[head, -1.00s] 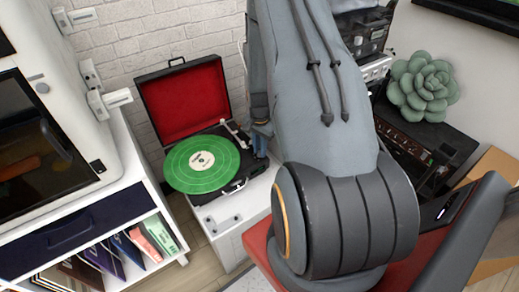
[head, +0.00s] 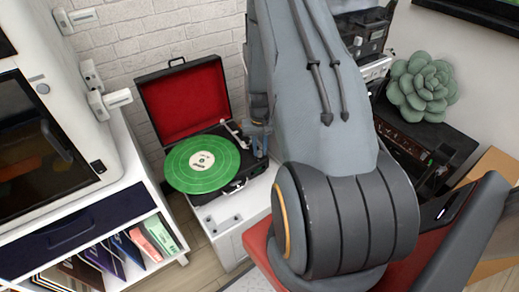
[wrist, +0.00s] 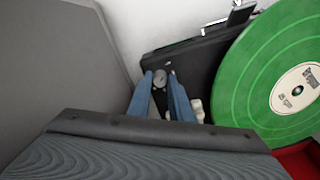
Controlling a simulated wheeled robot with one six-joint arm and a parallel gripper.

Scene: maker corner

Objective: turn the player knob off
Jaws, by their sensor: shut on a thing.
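The record player (head: 243,184) is an open black case with a red-lined lid (head: 186,103) and a green record (head: 203,165) on it. In the wrist view the green record (wrist: 262,85) fills the right side. The player knob (wrist: 160,78) is a small round grey knob near the corner of the black deck. My gripper (wrist: 160,73) has its two blue fingers shut on the knob, one on each side. In the head view my gripper (head: 259,148) is at the deck's right edge, and the knob is hidden there.
The white tonearm (head: 235,132) lies close to my gripper. The player stands on a white cabinet (head: 228,209) against a brick wall. A white shelf unit (head: 85,245) is at left. A green succulent (head: 423,82) sits on a black unit at right.

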